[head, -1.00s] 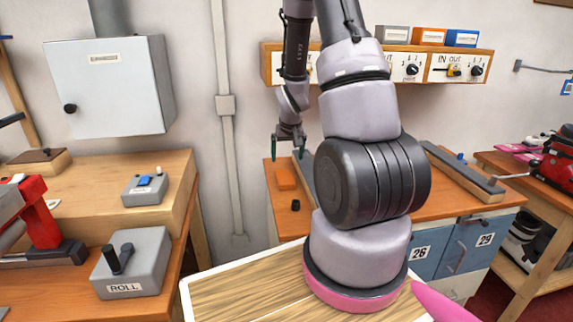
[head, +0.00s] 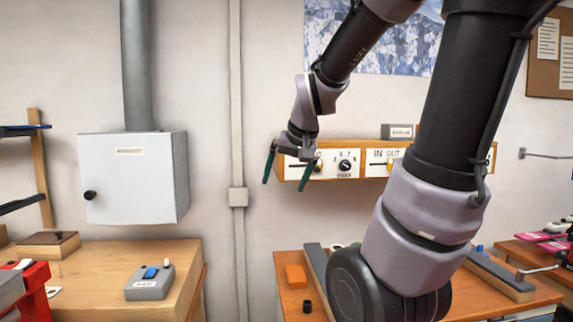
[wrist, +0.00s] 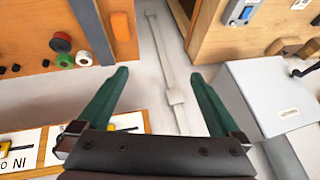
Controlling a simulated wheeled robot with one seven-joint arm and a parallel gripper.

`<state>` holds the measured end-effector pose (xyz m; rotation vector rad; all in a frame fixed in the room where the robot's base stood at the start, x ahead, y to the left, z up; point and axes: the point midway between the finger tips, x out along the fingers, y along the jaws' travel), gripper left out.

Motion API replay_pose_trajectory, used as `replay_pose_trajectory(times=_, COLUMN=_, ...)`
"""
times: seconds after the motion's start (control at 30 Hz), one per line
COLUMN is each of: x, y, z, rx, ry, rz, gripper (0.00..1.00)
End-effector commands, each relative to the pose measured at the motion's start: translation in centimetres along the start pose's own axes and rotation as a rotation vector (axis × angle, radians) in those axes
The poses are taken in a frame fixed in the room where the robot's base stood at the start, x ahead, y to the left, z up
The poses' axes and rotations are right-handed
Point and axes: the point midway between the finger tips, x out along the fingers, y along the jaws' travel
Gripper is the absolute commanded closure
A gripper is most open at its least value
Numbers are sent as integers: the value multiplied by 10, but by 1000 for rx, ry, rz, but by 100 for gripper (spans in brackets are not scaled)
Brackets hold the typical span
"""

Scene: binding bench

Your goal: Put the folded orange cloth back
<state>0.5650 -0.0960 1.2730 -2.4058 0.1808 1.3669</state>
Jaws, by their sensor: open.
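The folded orange cloth (head: 296,276) lies flat on the left part of the wooden bench top, beside a long grey bar. An orange patch that looks like the same cloth shows near the top of the wrist view (wrist: 120,25). My gripper (head: 287,183) is open and empty, with its green fingers apart and pointing down. It is well above the cloth, in front of the wall and by the left end of the wall shelf. In the wrist view nothing is between the fingers (wrist: 160,74).
A small black cylinder (head: 307,306) stands just in front of the cloth. The wall shelf (head: 366,178) with dials is close to my gripper's right. A grey wall cabinet (head: 132,178) and a vertical conduit (head: 237,150) are to the left. My arm covers much of the bench.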

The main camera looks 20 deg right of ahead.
Motion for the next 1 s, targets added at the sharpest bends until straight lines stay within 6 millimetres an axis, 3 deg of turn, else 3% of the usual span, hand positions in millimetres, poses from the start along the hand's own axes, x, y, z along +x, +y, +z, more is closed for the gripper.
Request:
replay_pose_trajectory(times=0.03, x=-22, y=-6, z=10, rx=2, ry=16, rz=-25, gripper=0)
replay_pose_trajectory(times=0.1, x=-46, y=-12, z=25, rx=7, ry=21, rz=-53, gripper=0)
replay_pose_trajectory(times=0.3, x=-86, y=-20, z=58, rx=17, ry=26, rz=-107, gripper=0)
replay_pose_trajectory(times=0.47, x=-94, y=-21, z=67, rx=20, ry=23, rz=-119, gripper=0)
replay_pose_trajectory(times=1.0, x=-94, y=-21, z=67, rx=20, ry=24, rz=-119, gripper=0)
